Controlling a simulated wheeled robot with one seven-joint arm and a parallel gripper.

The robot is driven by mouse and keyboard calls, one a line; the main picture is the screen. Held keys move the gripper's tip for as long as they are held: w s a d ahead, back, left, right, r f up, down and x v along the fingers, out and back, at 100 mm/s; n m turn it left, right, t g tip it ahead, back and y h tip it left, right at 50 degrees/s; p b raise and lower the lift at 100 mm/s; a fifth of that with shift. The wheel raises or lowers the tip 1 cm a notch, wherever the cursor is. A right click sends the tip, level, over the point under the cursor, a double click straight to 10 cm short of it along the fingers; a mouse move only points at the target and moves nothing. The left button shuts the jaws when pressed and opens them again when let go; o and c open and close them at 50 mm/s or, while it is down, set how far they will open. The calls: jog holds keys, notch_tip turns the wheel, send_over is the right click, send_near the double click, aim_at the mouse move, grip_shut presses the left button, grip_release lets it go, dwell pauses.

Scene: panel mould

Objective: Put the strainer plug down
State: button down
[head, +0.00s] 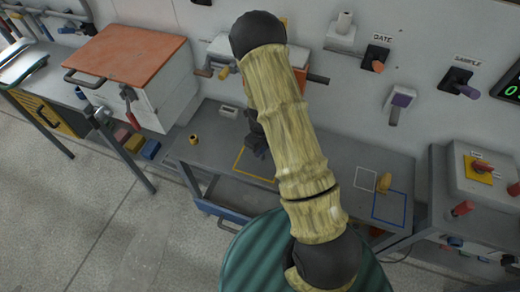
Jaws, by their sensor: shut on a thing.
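My gripper (260,152) shows as a dark shape low over the yellow-outlined area of the grey bench (335,165), partly behind my own arm. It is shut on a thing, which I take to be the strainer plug. The plug itself is hidden behind the gripper and arm, and I cannot tell whether it touches the bench. The yellow outline (238,161) is partly covered by my arm. A white outline (366,170) and a blue outline (403,213) are marked at the right of the bench.
A tan piece (384,182) stands between the white and blue outlines. A small brass ring (193,139) and a pale block (228,111) are at the bench's left. A white box with an orange lid (125,53) stands farther left. Wall controls (374,58) line the back.

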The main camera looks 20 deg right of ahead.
notch_tip(320, 180, up, 10)
dwell(0.5)
dwell(0.5)
jog(key=n, duration=0.3)
jog(key=shift+w+f, duration=0.3)
jog(key=n, duration=0.5)
jog(key=shift+w+f, duration=0.4)
jog(key=w+f+n, duration=0.1)
jog(key=n, duration=0.6)
jog(key=w+f+n, duration=0.1)
jog(key=n, duration=0.6)
jog(key=w+f+n, duration=0.1)
jog(key=n, duration=0.6)
jog(key=shift+a+f+n, duration=0.1)
jog(key=shift+f+n, duration=0.2)
jog(key=shift+a, duration=0.1)
